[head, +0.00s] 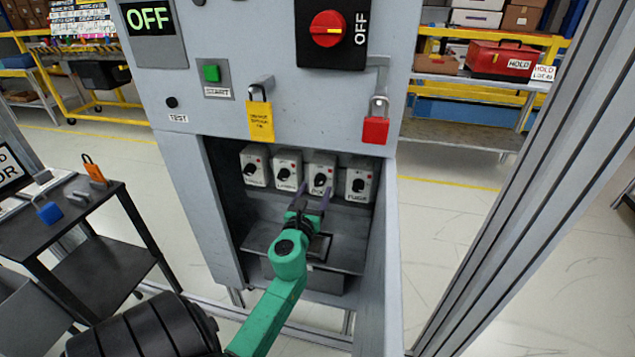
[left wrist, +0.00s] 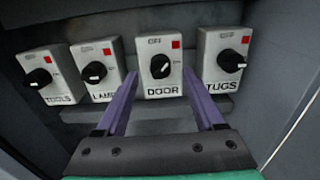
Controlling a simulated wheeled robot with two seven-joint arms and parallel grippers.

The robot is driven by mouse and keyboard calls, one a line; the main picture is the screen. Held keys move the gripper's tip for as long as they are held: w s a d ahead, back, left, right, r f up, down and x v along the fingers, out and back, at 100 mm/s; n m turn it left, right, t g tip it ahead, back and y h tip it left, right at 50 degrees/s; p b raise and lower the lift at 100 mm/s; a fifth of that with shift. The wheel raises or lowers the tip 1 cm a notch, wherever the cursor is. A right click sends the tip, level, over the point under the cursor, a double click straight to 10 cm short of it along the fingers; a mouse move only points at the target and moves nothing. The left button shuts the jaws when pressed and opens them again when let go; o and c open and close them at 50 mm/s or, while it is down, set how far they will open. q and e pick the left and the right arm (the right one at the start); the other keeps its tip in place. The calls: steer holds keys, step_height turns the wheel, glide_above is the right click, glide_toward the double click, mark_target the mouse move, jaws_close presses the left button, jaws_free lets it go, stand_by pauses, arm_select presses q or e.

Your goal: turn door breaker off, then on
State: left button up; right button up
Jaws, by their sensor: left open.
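The door breaker (left wrist: 160,68) is a light grey box labelled DOOR with a red square and a black knob (left wrist: 160,66). Its white pointer is slanted, unlike the nearly level pointers on its neighbours. In the head view the door breaker (head: 319,166) is third from the left in the cabinet recess. My left gripper (head: 311,195) is open in front of it. In the left wrist view the purple fingers of the left gripper (left wrist: 160,80) stand apart, one to each side of the box, with nothing between them. I cannot tell whether they touch it. My right gripper is out of view.
Breakers for tools (left wrist: 48,75), lamp (left wrist: 98,74) and tugs (left wrist: 225,62) flank it closely. Above hang a yellow lock tag (head: 261,121) and a red padlock (head: 375,130). A dark cart (head: 105,270) stands left; a metal post (head: 535,190) rises right.

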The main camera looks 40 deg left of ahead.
mark_target(318, 182)
arm_select(q)
steer(key=x, duration=0.3)
steer(key=shift+w+a, duration=0.15)
steer(key=shift+w, duration=0.15)
jaws_close()
steer(key=shift+f+n, duration=0.1)
steer(key=shift+n, duration=0.2)
steer(key=n+b, duration=0.1)
steer(key=n, duration=0.3)
steer(key=shift+n, duration=2.1)
jaws_free()
steer(key=shift+s, duration=0.1)
